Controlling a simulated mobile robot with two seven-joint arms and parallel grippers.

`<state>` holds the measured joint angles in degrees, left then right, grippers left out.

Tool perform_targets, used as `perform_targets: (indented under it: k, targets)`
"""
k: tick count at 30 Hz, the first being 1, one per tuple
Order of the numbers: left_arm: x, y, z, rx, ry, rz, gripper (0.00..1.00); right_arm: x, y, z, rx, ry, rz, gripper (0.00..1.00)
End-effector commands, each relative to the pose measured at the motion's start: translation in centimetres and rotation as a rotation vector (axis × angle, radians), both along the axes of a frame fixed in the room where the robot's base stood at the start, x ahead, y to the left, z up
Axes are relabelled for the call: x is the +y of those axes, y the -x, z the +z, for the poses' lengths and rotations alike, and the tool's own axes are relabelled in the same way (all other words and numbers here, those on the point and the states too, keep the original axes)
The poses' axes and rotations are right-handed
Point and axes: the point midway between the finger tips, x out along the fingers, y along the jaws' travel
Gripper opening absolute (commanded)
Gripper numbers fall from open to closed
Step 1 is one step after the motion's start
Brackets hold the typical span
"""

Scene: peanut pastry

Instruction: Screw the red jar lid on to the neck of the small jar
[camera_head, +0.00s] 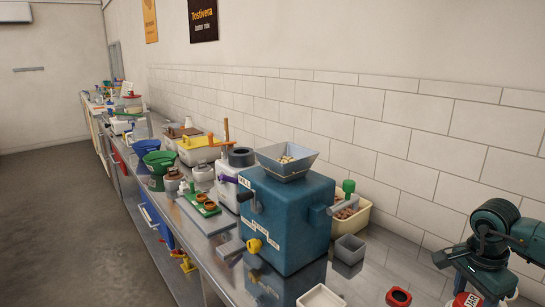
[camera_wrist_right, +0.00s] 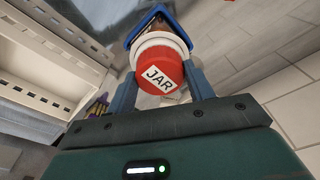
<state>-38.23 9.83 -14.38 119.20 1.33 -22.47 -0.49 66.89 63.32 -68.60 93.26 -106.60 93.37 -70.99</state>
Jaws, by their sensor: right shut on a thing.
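The red jar lid (camera_wrist_right: 160,72) has a white label reading JAR. In the right wrist view it sits between the two blue fingers of my right gripper (camera_wrist_right: 163,80), which is shut on it, label towards the camera. A white round rim (camera_wrist_right: 158,42) shows right behind the lid. Beyond it is a blue angular edge (camera_wrist_right: 152,17) with something brown inside. I cannot tell whether the rim is the small jar's neck or whether the lid touches it. In the head view the lid (camera_head: 472,298) shows at the bottom right, under my right gripper (camera_head: 482,274). My left gripper is out of view.
A big blue machine (camera_head: 285,225) with a grey hopper (camera_head: 287,160) stands left of my right arm. A grey square cup (camera_head: 349,250), a white tray (camera_head: 320,298) and a red ring (camera_head: 398,297) are nearby on the metal counter. The tiled wall (camera_head: 430,150) runs behind.

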Motion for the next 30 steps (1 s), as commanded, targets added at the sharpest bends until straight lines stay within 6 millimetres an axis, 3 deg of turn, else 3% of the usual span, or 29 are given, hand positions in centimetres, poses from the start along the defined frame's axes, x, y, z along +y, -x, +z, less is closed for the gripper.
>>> perform_targets:
  k: [7, 30]
  targets:
    - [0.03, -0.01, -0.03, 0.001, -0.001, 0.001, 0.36, 0.01, 0.00, 0.00, 0.000, 0.000, 0.000, 0.18]
    - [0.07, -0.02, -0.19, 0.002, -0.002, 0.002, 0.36, 0.09, 0.11, -0.58, 0.006, -0.001, -0.013, 0.18]
